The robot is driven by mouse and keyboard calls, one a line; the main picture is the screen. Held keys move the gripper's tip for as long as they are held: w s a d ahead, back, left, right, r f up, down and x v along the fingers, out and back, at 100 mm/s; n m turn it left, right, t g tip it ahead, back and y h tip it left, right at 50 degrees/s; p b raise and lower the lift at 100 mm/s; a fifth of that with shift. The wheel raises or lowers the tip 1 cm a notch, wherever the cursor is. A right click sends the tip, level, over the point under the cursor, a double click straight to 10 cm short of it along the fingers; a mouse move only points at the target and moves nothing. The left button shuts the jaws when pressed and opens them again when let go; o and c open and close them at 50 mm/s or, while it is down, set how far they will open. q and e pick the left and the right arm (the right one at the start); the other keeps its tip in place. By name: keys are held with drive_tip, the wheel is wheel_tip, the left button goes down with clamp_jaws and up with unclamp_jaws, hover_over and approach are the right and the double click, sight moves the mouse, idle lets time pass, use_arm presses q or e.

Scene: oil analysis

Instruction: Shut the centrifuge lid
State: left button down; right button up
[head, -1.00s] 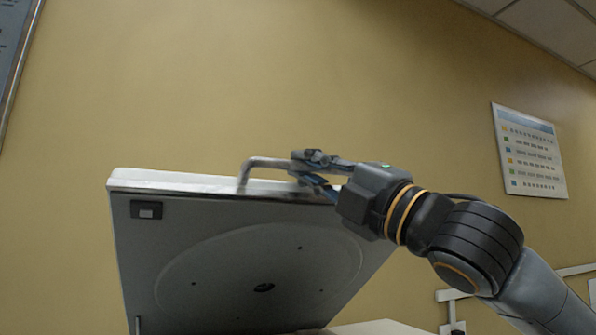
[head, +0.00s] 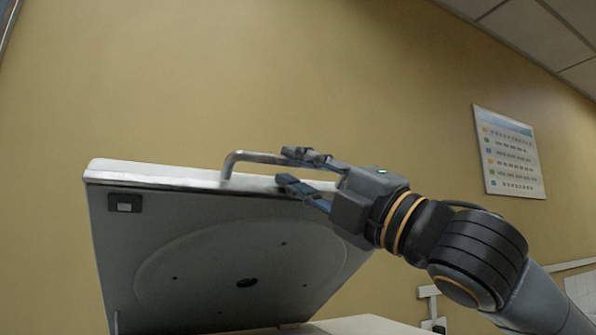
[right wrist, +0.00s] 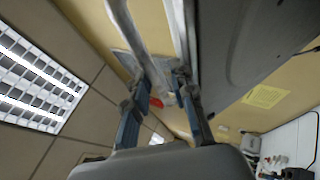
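The centrifuge lid (head: 190,250) stands raised and tilted, its grey underside facing me. A bent metal handle (head: 260,157) is on its upper front edge; it also shows in the right wrist view (right wrist: 128,35). My right gripper (head: 303,172) is at the right end of the handle, its two fingers spread apart. The upper finger is at the handle bar and the lower one is by the lid's edge. The wrist view also shows a gap between the fingers (right wrist: 160,85). I cannot tell whether they touch the handle. My left gripper is out of view.
A pale surface (head: 368,325) shows below the lid at the bottom edge. A plain tan wall (head: 330,70) with a poster (head: 508,152) is behind. The space above the lid is clear. The wrist view shows a ceiling lamp (right wrist: 35,85).

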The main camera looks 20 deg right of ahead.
drive_tip(key=shift+s+f, duration=0.1)
drive_tip(key=shift+f, duration=0.05)
drive_tip(key=v, duration=1.2)
idle(0.4)
